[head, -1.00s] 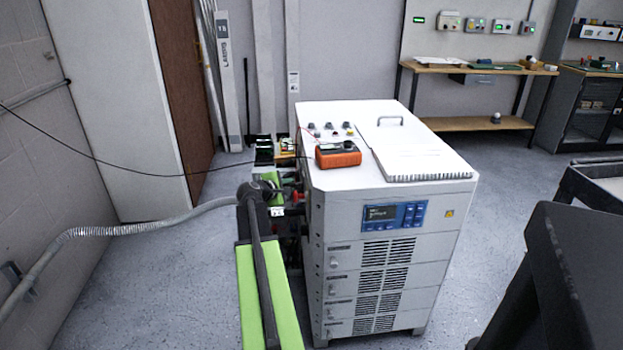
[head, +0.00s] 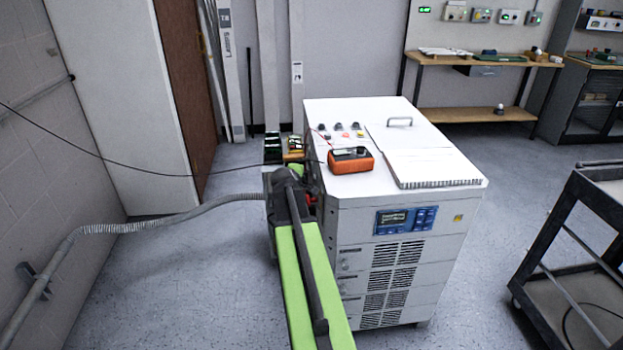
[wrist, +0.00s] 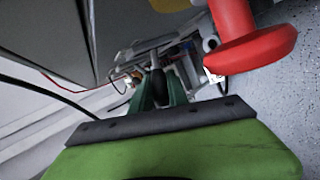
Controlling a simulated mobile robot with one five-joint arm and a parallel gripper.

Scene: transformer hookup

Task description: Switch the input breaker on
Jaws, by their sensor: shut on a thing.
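My gripper shows in the wrist view (wrist: 160,95), its two green fingers shut on a small dark upright piece (wrist: 158,84). That piece looks like a lever or handle; I cannot tell for sure that it is the input breaker's. A large red mushroom-shaped knob (wrist: 250,42) is close by on the right, apart from the fingers. In the head view, the white transformer cabinet (head: 350,225) stands in the middle, and my green arm reaches along its left side. The arm hides my fingertips and most of that side there.
An orange meter (head: 351,161) with thin leads sits on the cabinet top near a white lid (head: 425,155). A grey hose (head: 150,222) runs from the left wall to the cabinet's side. A dark cart (head: 570,240) stands at right. Floor is clear at left.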

